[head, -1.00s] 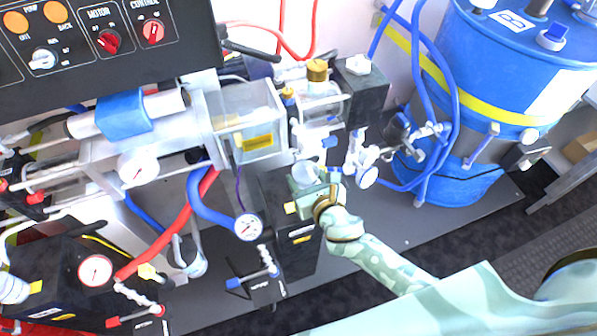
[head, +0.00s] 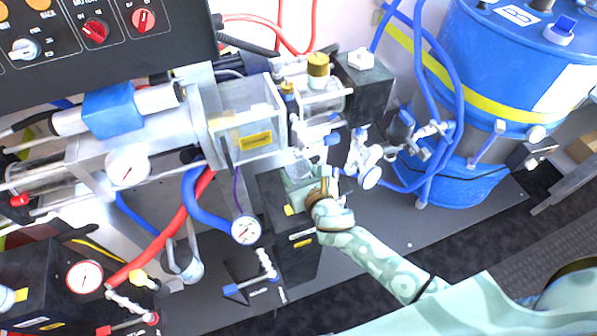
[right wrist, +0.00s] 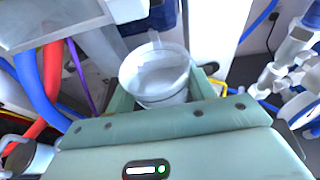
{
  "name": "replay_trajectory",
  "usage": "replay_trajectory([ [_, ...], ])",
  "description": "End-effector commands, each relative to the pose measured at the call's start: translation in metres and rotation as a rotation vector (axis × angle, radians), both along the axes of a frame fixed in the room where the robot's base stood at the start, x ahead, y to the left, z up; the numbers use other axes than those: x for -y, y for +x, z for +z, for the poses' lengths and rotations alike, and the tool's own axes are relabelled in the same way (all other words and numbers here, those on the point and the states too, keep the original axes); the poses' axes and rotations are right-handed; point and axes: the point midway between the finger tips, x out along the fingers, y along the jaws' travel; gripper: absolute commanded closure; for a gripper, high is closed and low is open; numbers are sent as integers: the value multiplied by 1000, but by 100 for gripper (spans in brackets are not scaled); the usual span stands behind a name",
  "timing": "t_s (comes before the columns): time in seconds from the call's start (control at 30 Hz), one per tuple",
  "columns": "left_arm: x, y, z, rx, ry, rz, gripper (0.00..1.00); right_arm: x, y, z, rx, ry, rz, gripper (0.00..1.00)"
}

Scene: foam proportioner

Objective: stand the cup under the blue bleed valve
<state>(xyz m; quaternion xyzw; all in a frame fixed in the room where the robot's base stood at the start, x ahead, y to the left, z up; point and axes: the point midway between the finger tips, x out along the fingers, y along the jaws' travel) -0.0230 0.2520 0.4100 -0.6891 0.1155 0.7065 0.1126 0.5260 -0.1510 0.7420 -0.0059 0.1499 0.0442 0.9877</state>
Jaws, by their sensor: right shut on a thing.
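My right gripper (head: 303,182) is shut on a clear, whitish cup (head: 299,168). In the right wrist view the cup (right wrist: 158,90) stands upright between the two fingers, with its open mouth facing up. A thin clear spout or tube end shows just over its far rim; I cannot tell if they touch. A small blue valve handle (head: 332,139) is close above and right of the cup in the head view. Another blue lever (head: 232,290) is on a chrome fitting lower left, apart from the cup. I cannot tell for certain which is the bleed valve. My left gripper is not in view.
A metal mug-like vessel (head: 187,268) hangs at the left below the blue and red hoses. A hose gauge (head: 245,230) and a black block (head: 290,245) are close to my right gripper. A blue tank (head: 510,90) stands at the right. The grey base plate (head: 400,225) is clear there.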

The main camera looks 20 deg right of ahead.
Motion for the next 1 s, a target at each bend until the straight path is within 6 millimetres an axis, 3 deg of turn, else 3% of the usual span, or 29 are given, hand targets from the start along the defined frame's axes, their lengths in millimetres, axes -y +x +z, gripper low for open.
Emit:
replay_trajectory([
  [0.03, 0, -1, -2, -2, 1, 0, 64, 0, 0, -3, -1, 0, 0, 43],
  [0.1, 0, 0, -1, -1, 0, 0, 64, 0, 0, -1, 0, 0, 0, 24],
  [0.47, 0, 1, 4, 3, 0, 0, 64, 0, -1, 6, 1, 0, 0, 24],
  [1.0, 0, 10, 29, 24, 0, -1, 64, 10, -104, 36, 0, -1, -1, 24],
])
